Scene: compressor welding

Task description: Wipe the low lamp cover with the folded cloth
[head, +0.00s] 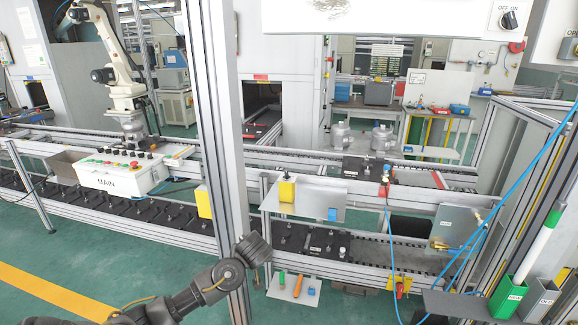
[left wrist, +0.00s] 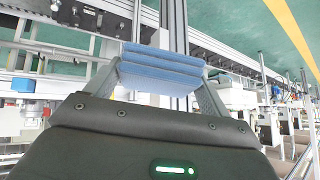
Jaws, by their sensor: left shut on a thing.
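My left gripper (left wrist: 158,82) is shut on a folded blue cloth (left wrist: 162,66) in the left wrist view, with the cloth held between its two fingers. In the head view the dark end of my left arm (head: 253,250) is beside the grey upright post, low in the picture; its fingers and the cloth cannot be made out there. A white panel (head: 390,18) with a grey smudge on its underside edge hangs at the top of the head view, cut by the frame; it looks like the lamp cover. The cloth is well apart from it. My right gripper is not in view.
A grey upright post (head: 212,130) stands near my left arm. An on/off switch (head: 509,20) is right of the white panel. Conveyor lines (head: 340,262) with black fixtures run across the middle. A blue hose (head: 520,180) loops at the right.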

